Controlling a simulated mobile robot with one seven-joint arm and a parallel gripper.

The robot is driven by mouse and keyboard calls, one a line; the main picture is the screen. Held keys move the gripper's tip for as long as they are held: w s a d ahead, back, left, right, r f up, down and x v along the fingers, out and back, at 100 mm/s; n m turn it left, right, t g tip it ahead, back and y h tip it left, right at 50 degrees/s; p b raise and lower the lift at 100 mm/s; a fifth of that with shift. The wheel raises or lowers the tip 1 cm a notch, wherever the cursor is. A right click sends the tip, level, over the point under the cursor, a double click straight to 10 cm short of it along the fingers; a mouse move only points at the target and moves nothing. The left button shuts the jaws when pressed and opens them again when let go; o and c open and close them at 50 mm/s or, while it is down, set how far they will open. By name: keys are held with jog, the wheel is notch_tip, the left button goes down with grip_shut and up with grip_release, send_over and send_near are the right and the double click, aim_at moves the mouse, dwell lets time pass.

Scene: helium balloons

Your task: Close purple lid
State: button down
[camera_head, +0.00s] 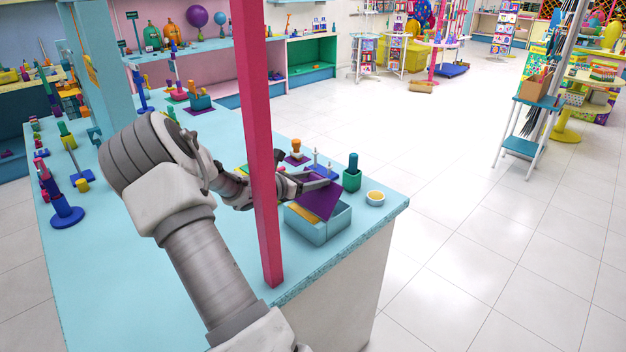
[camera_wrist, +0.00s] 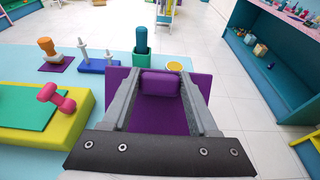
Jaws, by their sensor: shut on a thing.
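The purple lid (camera_head: 319,199) stands tilted open over a light blue box (camera_head: 325,226) at the near right corner of the counter. Something yellow-orange shows inside the box. In the wrist view the lid (camera_wrist: 150,122) fills the middle, with a purple handle block (camera_wrist: 161,84) between my fingers. My gripper (camera_wrist: 160,85) is shut on this handle. In the head view my gripper (camera_head: 318,186) is at the lid's upper part, and the pink post partly hides my arm. The box is hidden behind the lid in the wrist view.
On the blue counter (camera_head: 115,270) near the box are a green holder (camera_head: 352,181), a small yellow bowl (camera_head: 375,198) and a blue stand with pegs (camera_wrist: 98,65). A yellow block with a pink dumbbell-shaped handle (camera_wrist: 56,98) lies to the left. A pink post (camera_head: 257,140) rises beside my arm.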

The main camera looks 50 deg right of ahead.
jog(key=shift+c, duration=2.3)
grip_release()
jog(key=shift+d+r, duration=0.25)
jog(key=shift+r, duration=0.2)
jog(key=o, duration=0.3)
jog(key=shift+f, duration=0.15)
jog(key=shift+a+f, duration=0.1)
jog(key=shift+a, duration=0.05)
jog(key=shift+a, duration=0.3)
jog(key=v, duration=1.6)
jog(key=shift+a+r, duration=0.25)
jog(key=shift+a, duration=0.1)
jog(key=shift+w+a, duration=0.15)
